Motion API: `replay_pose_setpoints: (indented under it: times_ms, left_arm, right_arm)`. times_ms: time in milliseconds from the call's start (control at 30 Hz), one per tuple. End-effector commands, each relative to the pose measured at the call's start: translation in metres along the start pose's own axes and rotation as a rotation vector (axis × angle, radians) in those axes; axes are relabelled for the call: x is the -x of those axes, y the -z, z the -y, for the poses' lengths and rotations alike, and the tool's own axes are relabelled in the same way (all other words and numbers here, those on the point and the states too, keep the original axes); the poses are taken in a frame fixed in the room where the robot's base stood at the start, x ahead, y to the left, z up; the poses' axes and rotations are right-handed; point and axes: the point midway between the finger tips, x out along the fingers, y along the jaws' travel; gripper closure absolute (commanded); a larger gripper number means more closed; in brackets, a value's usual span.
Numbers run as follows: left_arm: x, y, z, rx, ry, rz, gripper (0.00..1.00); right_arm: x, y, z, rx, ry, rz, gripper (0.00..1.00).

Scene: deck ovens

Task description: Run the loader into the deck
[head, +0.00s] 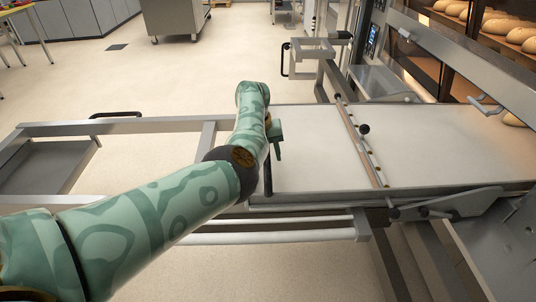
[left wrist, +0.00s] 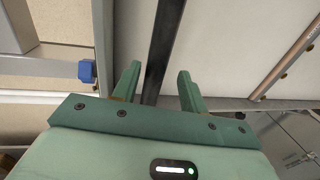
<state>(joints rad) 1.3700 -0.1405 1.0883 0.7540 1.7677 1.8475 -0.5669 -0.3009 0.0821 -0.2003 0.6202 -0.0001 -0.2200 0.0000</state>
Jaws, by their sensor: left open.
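The loader (head: 310,152) is a long flat cream belt in a metal frame. Its right end reaches the oven front, and a crossbar (head: 362,140) with a dark knob lies over it. A dark handle bar (head: 268,180) runs along its left end. My left gripper (head: 276,140) is at this end. In the left wrist view the open fingers (left wrist: 158,82) stand on either side of the dark bar (left wrist: 160,50), with gaps visible. The loader's cream surface (left wrist: 235,45) is to the right there. The oven deck's inside is mostly hidden at the right edge. My right gripper is not in view.
Metal support rails (head: 150,128) extend left from the loader, with a grey shelf (head: 45,166) among them. Loaves (head: 495,22) sit in an upper oven deck. A blue knob (left wrist: 86,70) is on the frame left of my fingers. Open floor (head: 180,70) lies behind.

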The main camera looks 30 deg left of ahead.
Motion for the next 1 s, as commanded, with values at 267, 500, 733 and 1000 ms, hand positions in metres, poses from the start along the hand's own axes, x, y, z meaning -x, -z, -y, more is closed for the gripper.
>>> replay_pose_setpoints:
  times_ms: [267,500,733,1000]
  left_arm:
    - [0.053,-0.001,0.002,0.000,0.003,0.008,0.57]
    - [0.119,0.000,0.004,-0.001,0.004,0.006,0.57]
    - [0.155,0.000,0.003,-0.002,0.002,0.001,0.57]
    - [0.162,0.000,0.003,-0.003,0.001,-0.002,0.57]
  right_arm:
    - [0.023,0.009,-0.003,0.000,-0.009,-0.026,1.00]
    - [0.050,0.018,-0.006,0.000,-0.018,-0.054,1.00]
    - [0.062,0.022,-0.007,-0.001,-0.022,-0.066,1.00]
    - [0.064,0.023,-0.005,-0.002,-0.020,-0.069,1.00]
